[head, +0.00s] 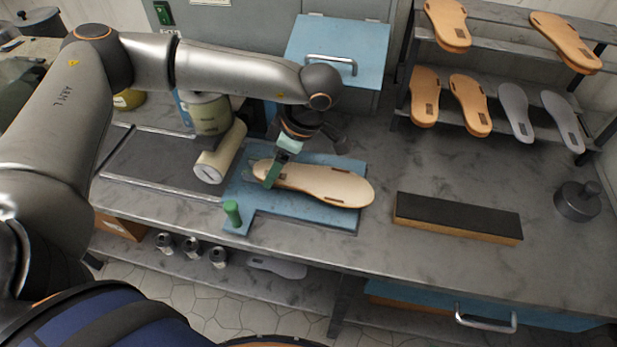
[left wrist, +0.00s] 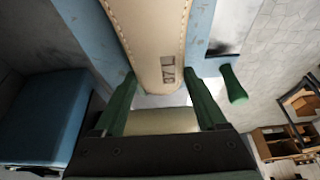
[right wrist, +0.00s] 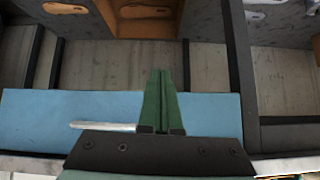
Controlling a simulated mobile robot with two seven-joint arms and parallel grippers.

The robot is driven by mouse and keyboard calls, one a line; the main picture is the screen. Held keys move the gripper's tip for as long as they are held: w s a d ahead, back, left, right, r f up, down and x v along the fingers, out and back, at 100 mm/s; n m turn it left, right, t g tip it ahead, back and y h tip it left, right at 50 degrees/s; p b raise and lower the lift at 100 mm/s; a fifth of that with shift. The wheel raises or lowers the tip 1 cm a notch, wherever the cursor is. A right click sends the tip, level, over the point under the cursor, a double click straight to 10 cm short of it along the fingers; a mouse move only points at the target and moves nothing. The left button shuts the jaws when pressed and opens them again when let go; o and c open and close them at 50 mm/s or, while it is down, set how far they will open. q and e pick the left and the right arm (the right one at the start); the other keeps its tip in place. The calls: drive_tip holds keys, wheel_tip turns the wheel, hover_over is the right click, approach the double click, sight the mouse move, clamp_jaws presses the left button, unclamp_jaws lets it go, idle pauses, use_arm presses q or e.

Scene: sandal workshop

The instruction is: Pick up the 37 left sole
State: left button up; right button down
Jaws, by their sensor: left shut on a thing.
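The 37 left sole (head: 318,184) is pale tan with a stitched edge and lies over a blue board (head: 290,216) on the grey bench. In the left wrist view the sole (left wrist: 150,40) shows a stamped "37 L" near its heel. My left gripper (head: 273,172) has its green fingers on both sides of the heel end, shut on it; the fingers also show in the left wrist view (left wrist: 160,95). I cannot tell whether the sole touches the board. My right gripper (right wrist: 162,95) is shut and empty in the right wrist view, outside the head view.
A green peg (head: 232,213) stands at the board's front left. A dark-topped block (head: 458,217) and a round weight (head: 578,201) lie to the right. A rack (head: 495,47) holds several soles at back right.

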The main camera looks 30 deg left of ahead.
use_arm(q)
drive_tip(key=c, duration=0.4)
drive_tip(key=shift+r, duration=0.15)
